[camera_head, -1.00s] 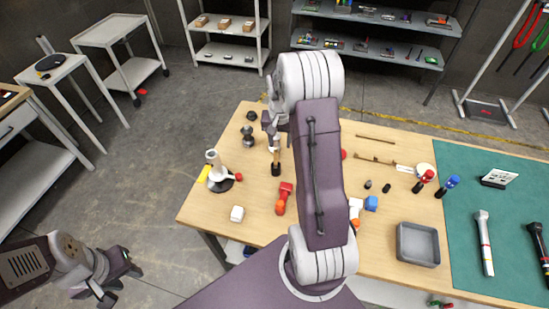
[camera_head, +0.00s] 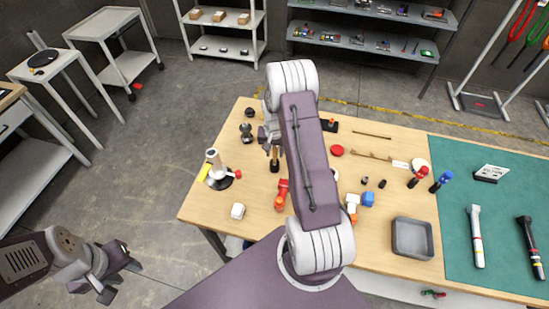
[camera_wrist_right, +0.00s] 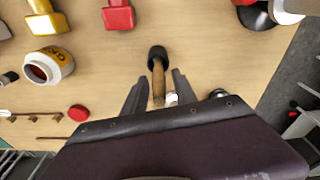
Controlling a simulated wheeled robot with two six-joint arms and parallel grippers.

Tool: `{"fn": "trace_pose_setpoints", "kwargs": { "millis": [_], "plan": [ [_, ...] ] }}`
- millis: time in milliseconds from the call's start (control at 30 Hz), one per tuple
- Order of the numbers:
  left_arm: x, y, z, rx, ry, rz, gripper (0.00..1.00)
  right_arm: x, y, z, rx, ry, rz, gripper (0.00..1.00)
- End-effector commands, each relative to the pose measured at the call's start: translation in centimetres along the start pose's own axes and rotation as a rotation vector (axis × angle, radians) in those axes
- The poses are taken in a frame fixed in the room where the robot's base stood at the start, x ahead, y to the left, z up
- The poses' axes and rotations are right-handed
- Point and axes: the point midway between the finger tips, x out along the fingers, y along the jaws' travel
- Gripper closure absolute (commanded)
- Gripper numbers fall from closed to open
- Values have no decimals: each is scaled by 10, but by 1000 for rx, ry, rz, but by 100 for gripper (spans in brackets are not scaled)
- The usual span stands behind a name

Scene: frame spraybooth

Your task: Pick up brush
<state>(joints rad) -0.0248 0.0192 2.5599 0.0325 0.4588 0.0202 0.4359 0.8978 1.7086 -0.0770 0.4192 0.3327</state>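The brush (camera_head: 275,161), with a wooden handle and a black end, stands on the left part of the wooden table. In the right wrist view the brush (camera_wrist_right: 157,66) shows its black end further out and its handle between my fingers. My right gripper (camera_wrist_right: 158,91) is open around the handle, with a gap visible on each side. In the head view my right gripper (camera_head: 270,143) is partly hidden by my arm, just behind the brush. My left gripper (camera_head: 116,286) is open and empty, off the table at lower left.
A red-and-orange tool (camera_head: 281,194) lies close in front of the brush. A white stand with a black base (camera_head: 218,177) is to its left. A grey tray (camera_head: 412,239) and a green mat (camera_head: 500,230) are at right. A red cap (camera_wrist_right: 78,113) shows in the wrist view.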

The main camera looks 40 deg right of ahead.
Motion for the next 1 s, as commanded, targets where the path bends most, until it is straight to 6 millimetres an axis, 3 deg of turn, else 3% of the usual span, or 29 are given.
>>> {"fn": "trace_pose_setpoints", "kwargs": {
  "millis": [33, 100, 433, 800, 1000],
  "plan": [
    [0, 0, 0, 0, 0, 0, 64, 0, 0, 0, 0, 0, 0, 84],
    [0, 0, 0, 0, 0, 0, 64, 0, 0, 0, 0, 0, 0, 100],
    [2, 0, 0, 0, 0, 0, 64, -4, 0, -1, 0, 2, 0, 100],
    [19, 0, 2, 0, 0, 0, 64, -83, 0, -11, 0, 5, -1, 100],
    [20, 0, 2, 0, 0, 0, 64, -100, 0, -12, 0, 0, 0, 100]
  ]
}}
